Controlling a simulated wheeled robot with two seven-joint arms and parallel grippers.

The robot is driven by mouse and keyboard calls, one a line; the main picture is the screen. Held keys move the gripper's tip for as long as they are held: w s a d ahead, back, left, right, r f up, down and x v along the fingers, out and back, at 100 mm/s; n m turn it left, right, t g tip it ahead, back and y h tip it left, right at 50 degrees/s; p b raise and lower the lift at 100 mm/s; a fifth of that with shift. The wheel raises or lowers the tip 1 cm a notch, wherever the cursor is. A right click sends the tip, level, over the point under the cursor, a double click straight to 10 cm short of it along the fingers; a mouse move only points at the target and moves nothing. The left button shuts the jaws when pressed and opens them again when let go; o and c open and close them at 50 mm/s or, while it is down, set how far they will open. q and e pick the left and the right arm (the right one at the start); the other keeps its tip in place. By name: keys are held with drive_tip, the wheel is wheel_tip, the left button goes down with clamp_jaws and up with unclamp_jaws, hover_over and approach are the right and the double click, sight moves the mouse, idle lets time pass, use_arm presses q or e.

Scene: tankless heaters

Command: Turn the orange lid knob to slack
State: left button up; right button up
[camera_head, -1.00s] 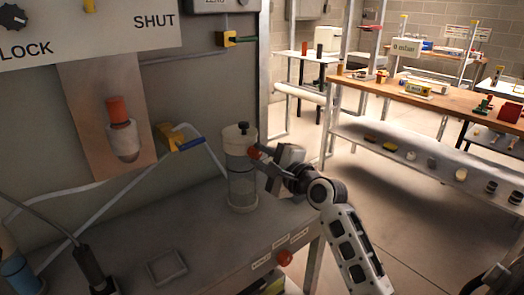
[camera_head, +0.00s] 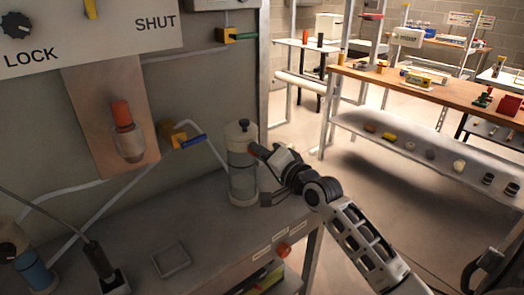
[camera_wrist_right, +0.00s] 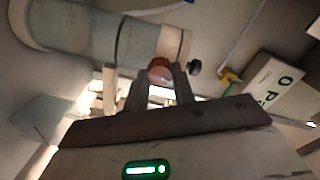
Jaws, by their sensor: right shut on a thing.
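The orange lid knob (camera_wrist_right: 160,69) sticks out of the side of the pale lid band on a clear cylindrical canister (camera_head: 243,182). In the head view it is small and mostly hidden by my gripper. My right gripper (camera_head: 262,153) reaches in from the right at the canister's upper part. In the right wrist view its two fingers (camera_wrist_right: 160,76) are shut on the orange knob, one on each side. The canister stands upright on the grey bench, with a black knob (camera_head: 243,124) on top of its lid. My left gripper is not in view.
A panel marked LOCK and SHUT (camera_head: 110,35) is at the upper left. An orange-capped holder (camera_head: 124,130) and a yellow valve with a blue handle (camera_head: 182,138) are left of the canister. A square tray (camera_head: 171,261) lies on the bench front. Open floor is at right.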

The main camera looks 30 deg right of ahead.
drive_tip(key=shift+n, duration=0.6)
drive_tip(key=shift+f, duration=0.1)
drive_tip(key=o, duration=1)
drive_tip(key=shift+s+d+r+b, duration=0.15)
drive_tip(key=shift+s+b, duration=0.1)
drive_tip(key=shift+s, duration=2.4)
drive_tip(key=shift+s+d+r+b, duration=0.1)
drive_tip(key=shift+s+d+b, duration=0.15)
drive_tip(key=shift+s, duration=2.4)
drive_tip(key=shift+s+d+r+b, duration=0.1)
drive_tip(key=shift+s+b, duration=0.2)
drive_tip(key=shift+s, duration=2.35)
drive_tip(key=shift+f, duration=0.1)
